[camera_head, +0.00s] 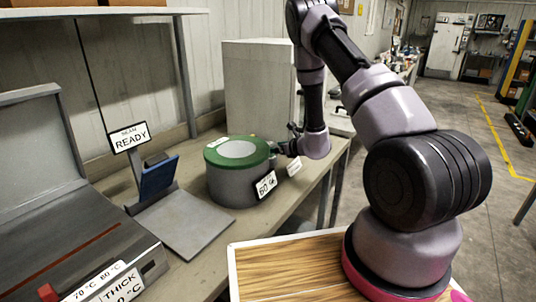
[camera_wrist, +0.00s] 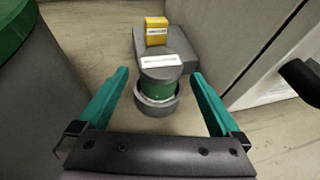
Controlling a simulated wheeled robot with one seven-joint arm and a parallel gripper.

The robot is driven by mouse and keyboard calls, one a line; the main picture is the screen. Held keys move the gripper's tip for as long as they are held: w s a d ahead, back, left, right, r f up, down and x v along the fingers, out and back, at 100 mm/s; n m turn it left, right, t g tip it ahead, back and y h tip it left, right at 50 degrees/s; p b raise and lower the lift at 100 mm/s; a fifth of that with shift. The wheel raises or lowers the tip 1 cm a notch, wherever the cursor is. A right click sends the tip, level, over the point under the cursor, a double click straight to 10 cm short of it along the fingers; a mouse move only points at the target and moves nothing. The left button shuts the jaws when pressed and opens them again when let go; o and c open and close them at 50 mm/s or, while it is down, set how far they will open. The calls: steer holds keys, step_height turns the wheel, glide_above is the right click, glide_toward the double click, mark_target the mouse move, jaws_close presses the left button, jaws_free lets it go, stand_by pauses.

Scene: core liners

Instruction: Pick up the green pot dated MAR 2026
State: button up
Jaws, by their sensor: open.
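A small green pot (camera_wrist: 160,90) with a grey top stands in a grey round holder in the wrist view, near the middle. A white label (camera_wrist: 161,61) sits just behind its top; its print is too small to read, so I cannot confirm a date. My gripper (camera_wrist: 160,75) is open, with one teal finger to the left and one to the right of the pot in the picture. Nothing is held. In the head view my gripper (camera_head: 284,147) is behind and right of the large drum, and I cannot make out the pot there.
A large grey drum (camera_head: 238,184) with a green lid, labelled 60 °C, stands close to my gripper. A yellow box (camera_wrist: 156,30) sits on a grey block behind the pot. A pale cabinet (camera_head: 258,85) stands behind. A READY scanner stand (camera_head: 157,178) is left.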

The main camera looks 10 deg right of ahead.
steer(key=x, duration=0.4)
steer(key=shift+w, duration=0.2)
steer(key=c, duration=1.5)
